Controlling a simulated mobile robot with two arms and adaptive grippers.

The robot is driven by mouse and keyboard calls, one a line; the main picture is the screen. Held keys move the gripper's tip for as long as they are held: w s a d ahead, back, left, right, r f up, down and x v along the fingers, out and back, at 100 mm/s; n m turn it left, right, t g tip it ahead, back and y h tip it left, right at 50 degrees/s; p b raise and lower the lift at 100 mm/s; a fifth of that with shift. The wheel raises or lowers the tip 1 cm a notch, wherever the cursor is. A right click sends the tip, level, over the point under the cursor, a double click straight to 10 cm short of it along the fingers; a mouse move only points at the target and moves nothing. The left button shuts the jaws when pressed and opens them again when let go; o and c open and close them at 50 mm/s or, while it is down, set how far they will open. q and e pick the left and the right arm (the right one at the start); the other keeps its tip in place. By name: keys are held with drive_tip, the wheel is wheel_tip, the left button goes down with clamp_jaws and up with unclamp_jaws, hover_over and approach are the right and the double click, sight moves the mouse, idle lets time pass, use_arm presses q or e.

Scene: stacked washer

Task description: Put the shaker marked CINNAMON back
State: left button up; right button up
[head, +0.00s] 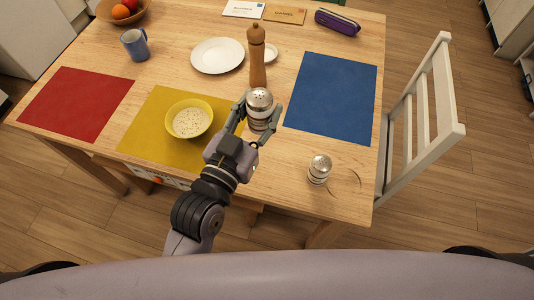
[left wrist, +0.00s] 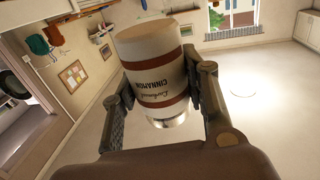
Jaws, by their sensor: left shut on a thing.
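The shaker marked CINNAMON (left wrist: 155,75) has a white label with brown bands, and its printing appears upside down in the left wrist view. In the head view the held shaker (head: 260,108) shows its metal top, near the right edge of the yellow mat. My left gripper (head: 256,118) is shut on it, with one finger on each side; the fingers also show in the left wrist view (left wrist: 160,90). Whether the shaker touches the table is hard to tell. A second shaker (head: 319,168) with a metal top stands near the table's front right. My right gripper is not in view.
A wooden pepper mill (head: 257,60) stands just behind the held shaker. A yellow bowl (head: 184,122) sits on the yellow mat (head: 142,140) to the left. A blue mat (head: 335,95) lies clear at right. A white plate (head: 217,54) is farther back; a white chair (head: 427,115) stands at right.

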use_arm(q)
drive_tip(key=f, duration=0.4)
drive_tip(key=f+b, duration=0.1)
drive_tip(key=f, duration=0.9)
drive_tip(key=shift+s+a+f+b, duration=0.1)
drive_tip(key=shift+a+b, duration=0.15)
drive_tip(key=shift+b, duration=0.1)
drive_tip(key=shift+f, duration=2.15)
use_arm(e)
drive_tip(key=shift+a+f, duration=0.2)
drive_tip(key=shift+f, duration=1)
use_arm(q)
drive_tip(key=shift+f+b, duration=0.1)
drive_tip(key=shift+b, duration=0.2)
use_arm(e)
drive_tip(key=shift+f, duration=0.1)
use_arm(q)
drive_tip(key=o, duration=1.1)
drive_tip(key=shift+o, duration=0.4)
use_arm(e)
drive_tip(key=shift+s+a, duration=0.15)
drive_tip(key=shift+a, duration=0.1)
